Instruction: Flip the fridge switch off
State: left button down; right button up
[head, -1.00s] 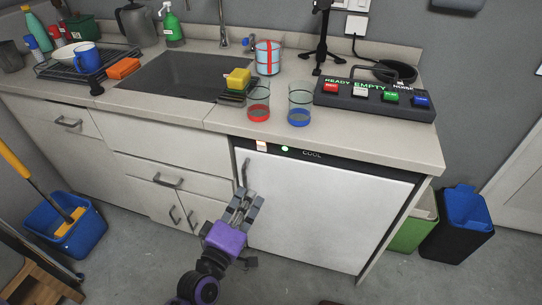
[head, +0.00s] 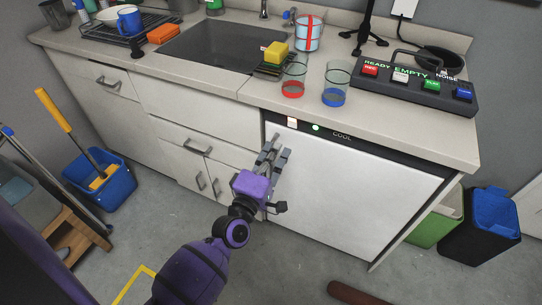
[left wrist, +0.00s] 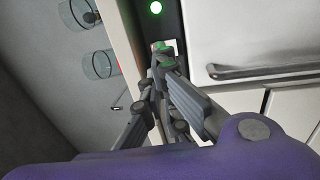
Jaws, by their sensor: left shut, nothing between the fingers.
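The fridge (head: 350,190) is a white-fronted unit under the counter, with a dark top strip marked COOL. The small pale fridge switch (head: 292,122) sits at the strip's left end, beside a lit green light (head: 316,127). My left gripper (head: 272,142) is shut and empty, its fingertips just below and left of the switch in the head view. In the left wrist view the fingertips (left wrist: 162,55) overlap part of the pale switch, near the green light (left wrist: 156,7). I cannot tell whether they touch it. My right gripper is in neither view.
Above the fridge, a red glass (head: 293,80), a blue glass (head: 336,85) and a button box (head: 415,82) stand on the counter (head: 400,132). Drawers (head: 195,115) adjoin the fridge's left side. Bins (head: 480,235) stand right; a blue bucket (head: 105,190) stands left.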

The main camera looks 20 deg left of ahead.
aim_at(292, 121)
pick_arm(q)
jog(key=w, duration=0.5)
jog(key=w+r, duration=0.1)
jog(key=w, duration=0.2)
jog(key=shift+d+p, duration=0.15)
jog(key=shift+p, duration=0.15)
jog(key=shift+w, duration=0.45)
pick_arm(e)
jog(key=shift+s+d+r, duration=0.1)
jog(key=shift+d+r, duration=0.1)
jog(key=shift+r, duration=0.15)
